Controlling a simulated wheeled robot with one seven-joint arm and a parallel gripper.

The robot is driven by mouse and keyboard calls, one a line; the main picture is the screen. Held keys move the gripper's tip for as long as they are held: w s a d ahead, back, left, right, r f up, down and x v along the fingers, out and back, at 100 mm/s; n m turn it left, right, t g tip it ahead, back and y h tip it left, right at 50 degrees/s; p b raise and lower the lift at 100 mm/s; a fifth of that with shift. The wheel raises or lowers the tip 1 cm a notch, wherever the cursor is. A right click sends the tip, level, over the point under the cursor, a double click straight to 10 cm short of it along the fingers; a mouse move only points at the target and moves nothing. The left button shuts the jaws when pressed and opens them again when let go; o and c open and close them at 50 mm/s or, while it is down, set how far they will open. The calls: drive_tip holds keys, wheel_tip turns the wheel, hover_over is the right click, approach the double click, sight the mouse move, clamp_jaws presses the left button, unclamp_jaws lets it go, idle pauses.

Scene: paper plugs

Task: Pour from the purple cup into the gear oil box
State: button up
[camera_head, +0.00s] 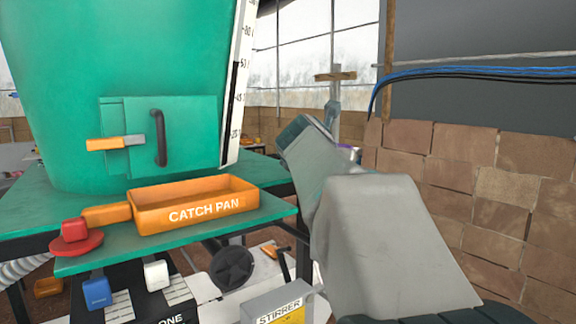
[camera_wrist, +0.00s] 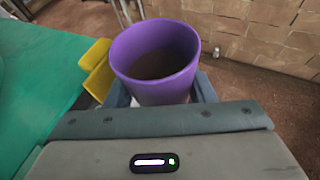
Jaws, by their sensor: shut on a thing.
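The purple cup (camera_wrist: 150,82) is in the wrist view, its open rim facing the camera. Its inside looks dark brown; I cannot tell how full it is. My gripper (camera_wrist: 162,98) is shut on the cup, with grey-blue finger parts at both sides. In the head view my arm hides most of the gripper, and only a small purple patch of the cup (camera_head: 346,147) shows beyond it. I cannot make out a gear oil label on anything in either view.
An orange catch pan (camera_head: 148,222) sits on the green bench (camera_head: 175,242) below a large green tank (camera_head: 70,120). A grey stirrer box (camera_head: 262,306) is low in front. A yellow object (camera_wrist: 95,68) lies left of the cup. A brick wall (camera_head: 470,185) stands right.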

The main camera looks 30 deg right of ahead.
drive_tip(key=shift+s+f+b, duration=0.25)
drive_tip(key=shift+f+b, duration=0.75)
drive_tip(key=shift+f, duration=0.1)
drive_tip(key=shift+w+f+b, duration=0.1)
drive_tip(key=shift+f+b, duration=0.7)
drive_tip(key=shift+r+p, duration=0.3)
drive_tip(key=shift+p, duration=0.15)
drive_tip(key=n+g+p, duration=0.1)
drive_tip(key=p, duration=0.2)
drive_tip(key=shift+s+d+r, duration=0.1)
drive_tip(key=shift+s+r, duration=0.2)
drive_tip(key=shift+r, duration=0.1)
drive_tip(key=shift+f, duration=0.3)
drive_tip(key=shift+s, duration=0.1)
drive_tip(key=shift+s+r+n+g, duration=0.15)
drive_tip(key=shift+s+n+g, duration=0.1)
drive_tip(key=shift+n+g, duration=0.2)
